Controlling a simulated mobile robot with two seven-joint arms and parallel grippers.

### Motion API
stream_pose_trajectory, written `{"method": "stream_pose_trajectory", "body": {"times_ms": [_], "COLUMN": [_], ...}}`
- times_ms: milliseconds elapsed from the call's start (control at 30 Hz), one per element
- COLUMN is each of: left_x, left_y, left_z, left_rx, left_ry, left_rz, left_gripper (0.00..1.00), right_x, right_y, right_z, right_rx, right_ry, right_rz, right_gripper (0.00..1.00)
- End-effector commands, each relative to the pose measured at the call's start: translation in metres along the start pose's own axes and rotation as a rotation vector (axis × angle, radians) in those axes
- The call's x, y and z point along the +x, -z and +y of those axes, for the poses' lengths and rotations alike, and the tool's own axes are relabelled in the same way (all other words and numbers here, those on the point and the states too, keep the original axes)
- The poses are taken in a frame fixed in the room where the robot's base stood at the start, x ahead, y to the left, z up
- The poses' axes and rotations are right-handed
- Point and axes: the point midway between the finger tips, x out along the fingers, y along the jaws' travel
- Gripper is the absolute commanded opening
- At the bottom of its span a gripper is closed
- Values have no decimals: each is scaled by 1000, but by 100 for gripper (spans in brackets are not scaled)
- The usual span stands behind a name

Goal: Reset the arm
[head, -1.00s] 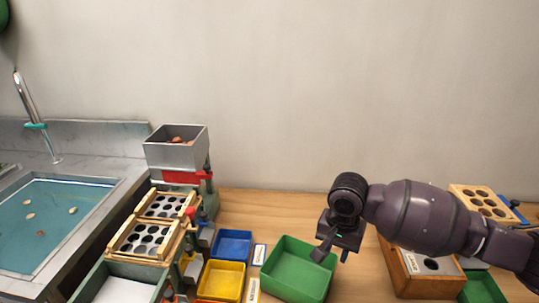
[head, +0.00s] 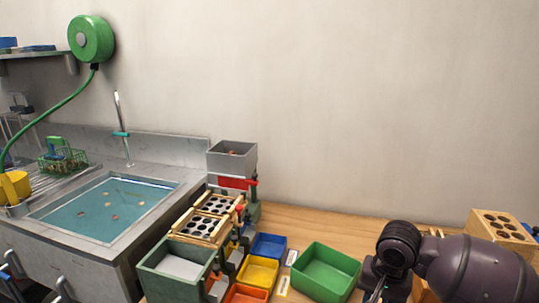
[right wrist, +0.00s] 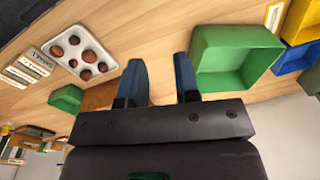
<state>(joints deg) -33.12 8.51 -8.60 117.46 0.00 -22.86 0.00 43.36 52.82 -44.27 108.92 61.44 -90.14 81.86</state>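My right arm comes in at the lower right of the head view, and its gripper (head: 372,290) is low beside the right edge of a green tray (head: 325,272). In the right wrist view my right gripper (right wrist: 158,72) has two dark blue fingers standing apart, with bare wooden table behind the gap. Nothing is held between them. The green tray (right wrist: 232,55) is just right of the fingers there, apart from them. My left gripper is in neither view.
A white tray with several chestnuts (right wrist: 80,50) lies on the table in the right wrist view. Blue (head: 268,246) and yellow (head: 258,272) bins stand beside the sorting machine (head: 213,215). A sink (head: 110,208) is at left, a wooden holed block (head: 502,230) at right.

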Motion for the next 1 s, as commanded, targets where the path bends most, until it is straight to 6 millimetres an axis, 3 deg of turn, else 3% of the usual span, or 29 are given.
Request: {"method": "stream_pose_trajectory", "body": {"times_ms": [133,300,400,533,767,1000], "left_x": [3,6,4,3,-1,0], "left_y": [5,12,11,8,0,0], "left_z": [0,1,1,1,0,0], "left_rx": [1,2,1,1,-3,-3], "left_ry": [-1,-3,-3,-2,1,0], "left_rz": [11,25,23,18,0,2], "left_gripper": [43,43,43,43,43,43], "right_x": [-4,-31,-39,-39,-24,7], "right_y": [16,39,39,31,12,-12], "right_z": [-21,-65,-89,-106,-96,-54], "right_rx": [-218,-523,-694,-874,-995,-975], "right_ry": [117,291,386,479,506,424], "right_rz": [119,369,530,757,1063,1234], "right_gripper": [29,29,29,29,29,29]}}
